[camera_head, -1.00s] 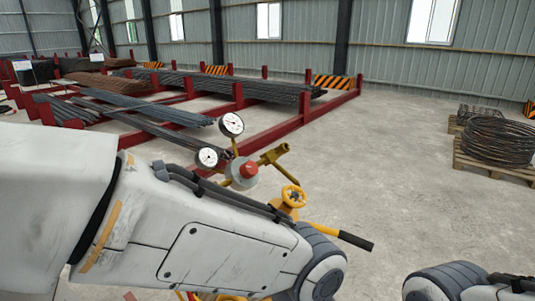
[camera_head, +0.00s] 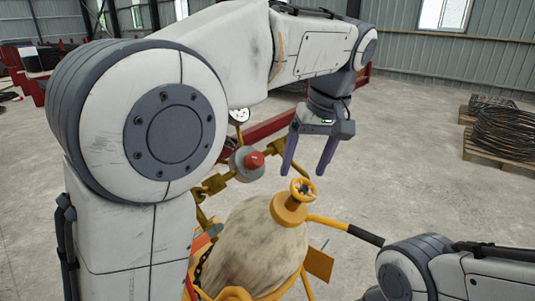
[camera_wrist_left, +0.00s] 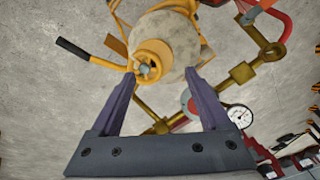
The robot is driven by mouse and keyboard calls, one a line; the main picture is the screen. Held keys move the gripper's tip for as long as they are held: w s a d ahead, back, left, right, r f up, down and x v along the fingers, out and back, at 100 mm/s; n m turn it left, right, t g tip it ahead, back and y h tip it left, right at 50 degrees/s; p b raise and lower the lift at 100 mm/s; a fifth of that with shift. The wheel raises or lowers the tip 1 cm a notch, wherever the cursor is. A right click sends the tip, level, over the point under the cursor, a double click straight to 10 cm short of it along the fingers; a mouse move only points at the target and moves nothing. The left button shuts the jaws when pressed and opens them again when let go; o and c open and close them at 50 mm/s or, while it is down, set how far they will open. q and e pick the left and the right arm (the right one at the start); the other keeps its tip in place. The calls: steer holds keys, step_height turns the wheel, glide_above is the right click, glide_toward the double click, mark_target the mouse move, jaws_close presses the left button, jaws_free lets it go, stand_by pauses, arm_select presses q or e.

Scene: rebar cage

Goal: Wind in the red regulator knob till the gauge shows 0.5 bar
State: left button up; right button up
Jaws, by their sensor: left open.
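The red regulator knob (camera_head: 255,160) sits on a grey round regulator body (camera_head: 239,166) with brass fittings. One white-faced gauge (camera_head: 239,115) shows partly behind my left arm; its reading is too small to tell. In the left wrist view a gauge (camera_wrist_left: 240,116) stands right of the right finger, and the regulator is partly hidden by that finger. My left gripper (camera_head: 305,174) is open and empty, fingers pointing down, to the right of the knob and apart from it. It also shows in the left wrist view (camera_wrist_left: 160,78). My right gripper is out of view.
A yellow bar with a black grip (camera_head: 365,235) sticks out right. Wire coils (camera_head: 505,137) lie on a pallet at far right. The floor between is clear.

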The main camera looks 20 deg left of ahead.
mark_target(258, 157)
arm_select(q)
steer(key=w+a+r+n+y, duration=0.2)
steer(key=w+a+r+n, duration=0.3)
steer(key=a+r+n, duration=0.15)
steer(key=shift+n, duration=0.85)
steer(key=b+x, duration=0.1)
steer(key=x, duration=0.3)
steer(key=a+b+x, duration=0.1)
steer(key=x, duration=0.4)
steer(key=shift+r, duration=0.2)
steer(key=shift+a+f, duration=0.25)
steer(key=shift+f, duration=0.45)
